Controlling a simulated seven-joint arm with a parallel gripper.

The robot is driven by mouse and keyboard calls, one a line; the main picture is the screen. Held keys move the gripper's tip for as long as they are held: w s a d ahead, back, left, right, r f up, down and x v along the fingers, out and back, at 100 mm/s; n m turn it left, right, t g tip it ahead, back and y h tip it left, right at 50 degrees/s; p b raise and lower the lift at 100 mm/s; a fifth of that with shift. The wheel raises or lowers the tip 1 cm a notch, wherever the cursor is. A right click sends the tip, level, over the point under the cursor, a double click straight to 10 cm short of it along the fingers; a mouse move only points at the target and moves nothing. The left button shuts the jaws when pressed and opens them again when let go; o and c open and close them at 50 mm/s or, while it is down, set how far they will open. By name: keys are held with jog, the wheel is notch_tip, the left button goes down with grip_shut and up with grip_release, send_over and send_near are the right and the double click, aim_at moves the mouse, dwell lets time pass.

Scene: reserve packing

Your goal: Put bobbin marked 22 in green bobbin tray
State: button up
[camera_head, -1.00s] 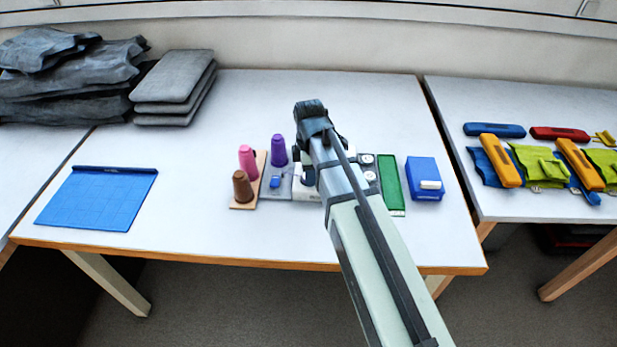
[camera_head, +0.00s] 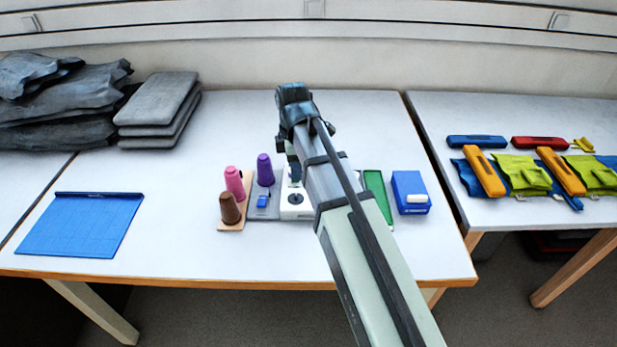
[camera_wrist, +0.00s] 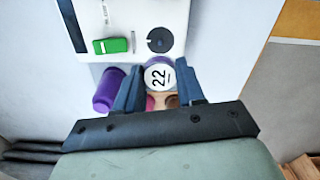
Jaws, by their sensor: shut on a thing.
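My gripper (camera_wrist: 158,88) is shut on a round white-faced bobbin marked 22 (camera_wrist: 158,76), its number facing the wrist camera. In the head view the gripper hangs above the row of items at mid-table, and the bobbin cannot be made out there. The green bobbin tray (camera_head: 376,192) lies flat to the right of my arm, which hides part of it. It is not seen in the wrist view.
A white panel (camera_head: 297,211) with a black disc lies below the gripper. Purple (camera_head: 265,170), pink (camera_head: 234,182) and brown (camera_head: 229,208) cones stand left of it. A blue box (camera_head: 410,193) stands right of the green tray. The front table strip is clear.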

jog(key=shift+d+r, duration=0.2)
jog(key=shift+r, duration=0.1)
jog(key=w+d+f+m, duration=0.1)
jog(key=w+d+m, duration=0.15)
jog(key=d, duration=0.95)
jog(key=n, duration=0.3)
send_over(378, 196)
notch_tip(378, 196, down, 3)
jog(key=shift+m, duration=0.25)
jog(key=shift+f, duration=4.9)
jog(key=shift+f, duration=0.15)
jog(key=o, duration=1)
jog(key=shift+w, duration=0.1)
notch_tip(378, 196, up, 12)
jog(key=shift+r, duration=0.15)
